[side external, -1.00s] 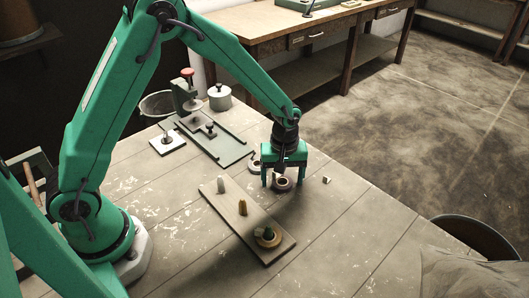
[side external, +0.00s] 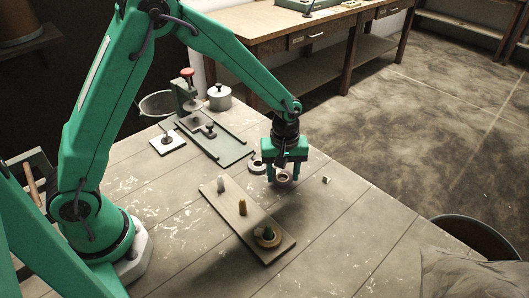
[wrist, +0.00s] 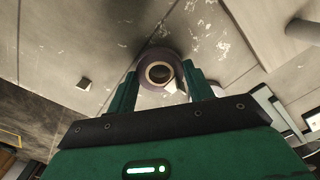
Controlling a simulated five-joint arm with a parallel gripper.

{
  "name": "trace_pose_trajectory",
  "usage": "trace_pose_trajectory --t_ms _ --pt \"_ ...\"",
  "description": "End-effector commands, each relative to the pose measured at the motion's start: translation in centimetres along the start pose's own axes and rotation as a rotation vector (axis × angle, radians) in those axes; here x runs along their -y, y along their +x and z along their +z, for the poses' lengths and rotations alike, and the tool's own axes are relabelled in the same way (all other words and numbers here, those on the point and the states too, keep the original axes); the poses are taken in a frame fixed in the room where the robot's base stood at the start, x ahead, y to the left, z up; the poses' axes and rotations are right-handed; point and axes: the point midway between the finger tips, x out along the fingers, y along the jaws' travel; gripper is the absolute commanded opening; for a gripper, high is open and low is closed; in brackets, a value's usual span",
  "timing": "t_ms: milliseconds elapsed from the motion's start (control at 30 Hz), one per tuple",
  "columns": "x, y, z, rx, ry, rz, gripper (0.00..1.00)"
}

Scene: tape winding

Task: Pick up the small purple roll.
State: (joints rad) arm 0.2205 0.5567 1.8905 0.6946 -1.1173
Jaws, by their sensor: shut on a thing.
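The small purple roll (wrist: 145,63) is a short ring with a pale core, held between my fingertips in the wrist view. In the side view the roll (side external: 282,177) hangs between the fingers of my gripper (side external: 283,180), seemingly a little above the table. My gripper (wrist: 160,72) is shut on it from both sides. Another, greyish roll (side external: 257,167) lies on the table just left of my gripper in the side view.
A small pale block (side external: 326,180) lies to the right. A green fixture (side external: 222,148) stands behind left.

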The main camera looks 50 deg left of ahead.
Motion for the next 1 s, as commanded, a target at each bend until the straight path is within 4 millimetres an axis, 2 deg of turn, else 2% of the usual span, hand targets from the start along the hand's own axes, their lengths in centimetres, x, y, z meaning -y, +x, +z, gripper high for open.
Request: trace_pose_trajectory --t_ms 233,467,800,1000 --pt "-0.1 -2.7 0.0 -0.002 0.000 0.003 0.30" --pt "0.2 -4.3 3.0 -0.001 0.004 0.003 0.30" --pt "0.7 -7.7 8.7 -0.001 0.004 0.003 0.30" --pt "0.9 -8.9 10.8 0.000 0.003 0.000 0.30"
